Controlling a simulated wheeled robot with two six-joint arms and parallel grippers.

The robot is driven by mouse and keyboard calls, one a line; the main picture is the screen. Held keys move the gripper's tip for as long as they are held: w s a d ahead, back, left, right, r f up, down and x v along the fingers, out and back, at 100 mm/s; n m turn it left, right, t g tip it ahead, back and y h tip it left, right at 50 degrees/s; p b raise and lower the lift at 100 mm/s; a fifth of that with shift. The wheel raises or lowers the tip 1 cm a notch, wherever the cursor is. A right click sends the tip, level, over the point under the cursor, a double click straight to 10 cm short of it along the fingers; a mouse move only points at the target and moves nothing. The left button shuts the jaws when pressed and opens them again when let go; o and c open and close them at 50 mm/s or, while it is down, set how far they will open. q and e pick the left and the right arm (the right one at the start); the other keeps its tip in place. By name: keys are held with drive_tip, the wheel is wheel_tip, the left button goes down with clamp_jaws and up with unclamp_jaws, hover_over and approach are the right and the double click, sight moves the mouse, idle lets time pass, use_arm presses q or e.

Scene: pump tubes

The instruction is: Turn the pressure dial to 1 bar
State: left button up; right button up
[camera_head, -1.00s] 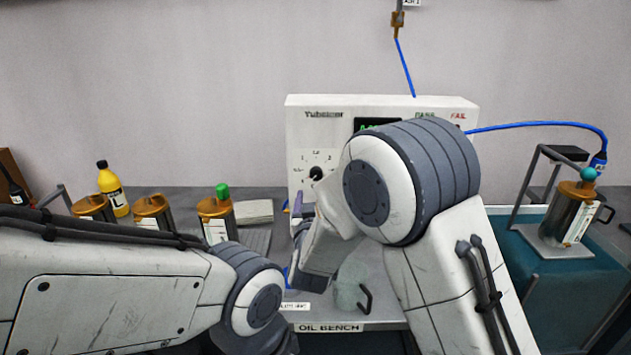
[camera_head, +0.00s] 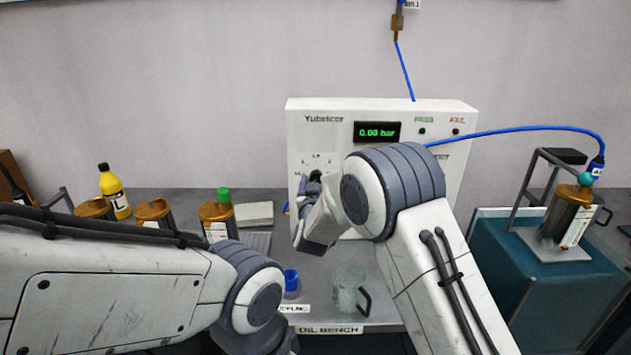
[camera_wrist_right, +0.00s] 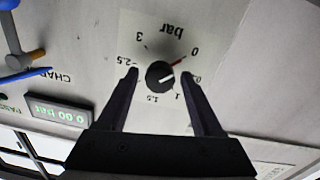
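The tester (camera_head: 360,106) stands at the back of the bench, its green display (camera_head: 377,132) reading about 0.00 bar. The display (camera_wrist_right: 58,114) also shows upside down in the right wrist view. The black pressure dial (camera_wrist_right: 160,75) sits in a printed bar scale, with a red mark by the 0 and a white line on the knob. My right gripper (camera_wrist_right: 160,72) is open, one finger on each side of the dial, with visible gaps. Whether the fingertips reach knob depth is unclear. In the head view, my right wrist partly hides the dial. My left gripper is out of view.
Brass canisters (camera_head: 216,212) and a yellow bottle (camera_head: 114,190) stand left. A blue hose (camera_head: 520,127) arches to the canister (camera_head: 566,215) at right.

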clamp_jaws()
drive_tip(key=shift+f+m+b, duration=0.15)
drive_tip(key=shift+m+b, duration=0.55)
drive_tip(key=shift+b, duration=0.3)
drive_tip(key=shift+m+y+b, duration=0.3)
drive_tip(key=shift+m+b, duration=7.7)
drive_tip(key=shift+b, duration=0.5)
